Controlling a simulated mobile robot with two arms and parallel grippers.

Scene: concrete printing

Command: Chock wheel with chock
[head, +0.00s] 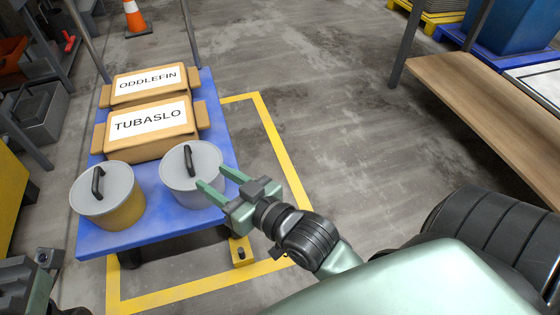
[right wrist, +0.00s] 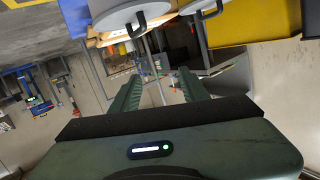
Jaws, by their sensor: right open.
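A small yellow chock (head: 242,252) with a dark knob on top sits on the floor by the near right corner of a blue cart (head: 150,228). The cart's wheel at that corner is hidden under the deck, in dark shadow. My right gripper (head: 211,177) is open, with green fingers apart and nothing between them. In the head view its fingers overlap the right-hand lidded pot, and the chock lies below the gripper in the picture. In the right wrist view the open fingers (right wrist: 158,82) show empty space between them.
The cart carries two lidded pots (head: 115,205) (head: 182,190) and boxes labelled TUBASLO (head: 150,145) and ODDLEFIN (head: 142,98). Yellow floor tape (head: 275,140) borders the cart. A wooden bench (head: 480,110) stands at right. Bare concrete floor lies between.

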